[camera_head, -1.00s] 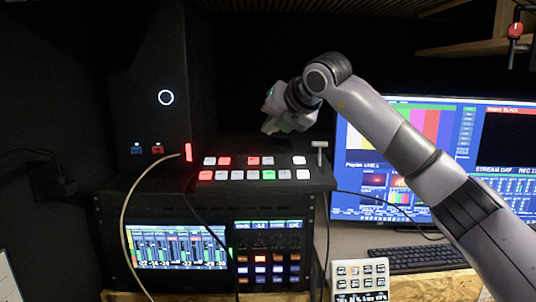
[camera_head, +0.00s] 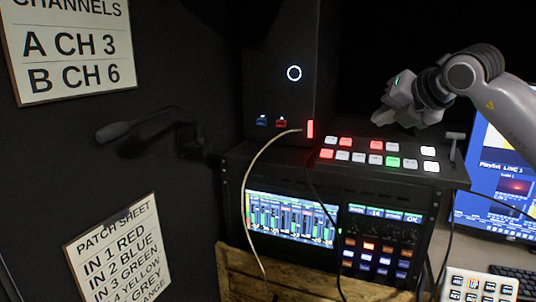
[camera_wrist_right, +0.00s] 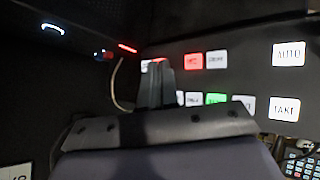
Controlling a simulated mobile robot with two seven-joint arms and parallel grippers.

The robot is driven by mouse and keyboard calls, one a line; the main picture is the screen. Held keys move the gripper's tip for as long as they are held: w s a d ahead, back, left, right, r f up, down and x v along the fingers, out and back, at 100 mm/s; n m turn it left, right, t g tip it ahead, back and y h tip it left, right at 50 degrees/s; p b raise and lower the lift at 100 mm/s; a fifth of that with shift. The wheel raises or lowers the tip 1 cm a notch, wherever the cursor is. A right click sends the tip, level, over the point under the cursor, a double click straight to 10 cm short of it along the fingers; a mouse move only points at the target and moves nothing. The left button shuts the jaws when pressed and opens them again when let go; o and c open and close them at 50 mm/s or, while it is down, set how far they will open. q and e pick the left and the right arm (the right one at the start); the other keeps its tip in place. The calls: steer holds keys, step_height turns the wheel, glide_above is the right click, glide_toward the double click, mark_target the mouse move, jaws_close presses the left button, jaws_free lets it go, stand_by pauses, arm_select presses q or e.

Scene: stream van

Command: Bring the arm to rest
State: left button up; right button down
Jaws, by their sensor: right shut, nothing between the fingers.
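My right gripper (camera_head: 384,121) hangs above the button panel (camera_head: 425,178), with its arm coming in from the right. In the right wrist view its fingers (camera_wrist_right: 158,80) are together with nothing between them, in front of lit white, red and green buttons. It appears apart from the panel, though the exact gap is hard to judge. My left gripper is in no view.
A rack (camera_head: 232,200) with a meter screen (camera_head: 292,222) stands under the panel. A black tower (camera_head: 270,60) with a plugged-in cable (camera_head: 262,158) stands behind left. A monitor (camera_head: 495,185) and keypad (camera_head: 480,284) are at right. A wall lamp or microphone (camera_head: 150,128) juts out left.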

steer(key=s+a+f+y, duration=0.2)
steer(key=s+a+y, duration=0.1)
steer(key=a+y, duration=0.3)
steer(key=s+a+f+n+y, duration=0.1)
steer(key=s+a+f+y, duration=0.2)
steer(key=a, duration=0.5)
steer(key=s+a+f+y, duration=0.1)
steer(key=s+a+y, duration=0.2)
steer(key=a+y, duration=0.4)
steer(key=s+d+f+m+t+h, duration=0.3)
steer(key=d+f+m+h, duration=0.6)
steer(key=m, duration=0.5)
steer(key=s+d+f+m+t+h, duration=0.25)
steer(key=d+f+m+h, duration=0.45)
steer(key=f+m+h, duration=0.5)
steer(key=s+d+f+m+g, duration=0.2)
steer(key=s+f+m+g, duration=0.3)
steer(key=s+f, duration=0.55)
steer(key=s+a+f+n+g+y, duration=0.1)
steer(key=s+f+g, duration=0.3)
steer(key=s, duration=0.3)
steer(key=s+f+g+y, duration=0.1)
steer(key=s+f+g, duration=0.3)
steer(key=s, duration=0.3)
steer(key=w+a+f+t+y, duration=0.2)
steer(key=w+f+t, duration=0.3)
steer(key=f, duration=0.4)
steer(key=shift+w+a+t+y, duration=0.2)
steer(key=shift+a+t+y, duration=0.1)
steer(key=shift+a+t, duration=0.5)
